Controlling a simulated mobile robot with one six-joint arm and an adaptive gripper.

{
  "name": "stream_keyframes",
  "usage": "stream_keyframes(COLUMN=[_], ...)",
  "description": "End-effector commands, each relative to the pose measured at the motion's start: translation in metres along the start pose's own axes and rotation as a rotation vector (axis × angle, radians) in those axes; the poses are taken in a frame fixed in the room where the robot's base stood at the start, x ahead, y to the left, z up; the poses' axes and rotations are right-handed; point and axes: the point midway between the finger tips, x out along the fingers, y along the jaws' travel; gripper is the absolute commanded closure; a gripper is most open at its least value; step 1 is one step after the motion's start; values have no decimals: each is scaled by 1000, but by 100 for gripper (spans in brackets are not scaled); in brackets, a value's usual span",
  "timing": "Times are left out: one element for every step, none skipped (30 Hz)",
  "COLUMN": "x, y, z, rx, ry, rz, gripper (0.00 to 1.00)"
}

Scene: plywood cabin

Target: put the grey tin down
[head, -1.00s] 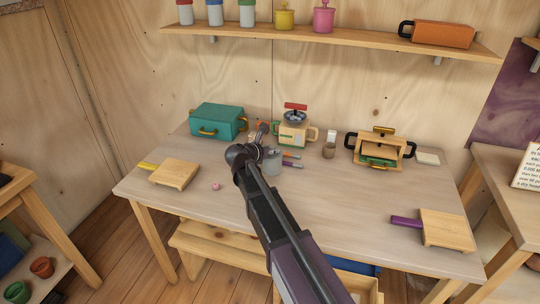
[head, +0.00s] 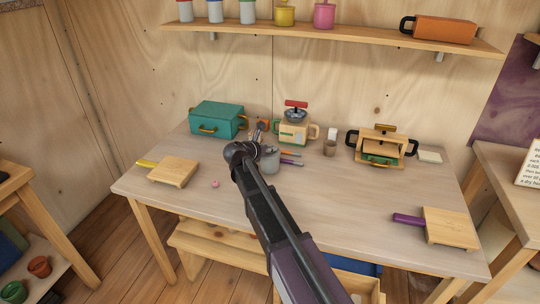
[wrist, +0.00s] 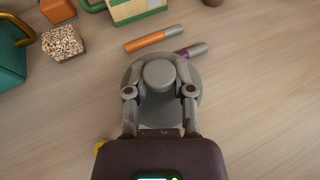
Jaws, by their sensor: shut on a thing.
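The grey tin (head: 271,161) is over the middle-left of the table in the head view, partly hidden behind my arm. In the wrist view the tin (wrist: 190,112) is seen from above as a round grey disc with a smaller raised round part in the middle. My gripper (wrist: 159,75) is shut on that raised part, one finger on each side. Whether the tin's bottom touches the table cannot be told.
An orange pen (wrist: 150,38) and a purple-and-grey pen (wrist: 190,50) lie close beyond the tin. A speckled cube (wrist: 62,43) and a teal case (head: 218,120) are to the left. A toy blender (head: 291,132) stands behind. The table's front middle (head: 345,205) is clear.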

Motion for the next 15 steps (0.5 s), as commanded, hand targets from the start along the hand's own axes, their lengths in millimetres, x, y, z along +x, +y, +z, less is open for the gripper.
stream_keyframes(x=[3, 4, 5, 5, 6, 6, 6, 6, 6, 6, 6, 6, 6, 6, 6], y=[0, 0, 0, 0, 0, 0, 0, 0, 0, 0, 0, 0, 0, 0, 0], z=[-8, -9, -11, -12, -13, -14, -14, -14, -14, -14, -14, -13, -13, -13, -13], rx=[0, 0, 0, 0, 0, 0, 0, 0, 0, 0, 0, 0, 0, 0, 0], ry=[-1, -1, -1, -1, -1, -1, -1, -1, -1, -1, -1, -1, -1, -1, -1], rz=[0, 0, 0, 0, 0, 0, 0, 0, 0, 0, 0, 0, 0, 0, 0], gripper=[100, 100, 100, 100, 100, 100, 100, 100, 100, 100, 100, 100, 100, 100, 100])
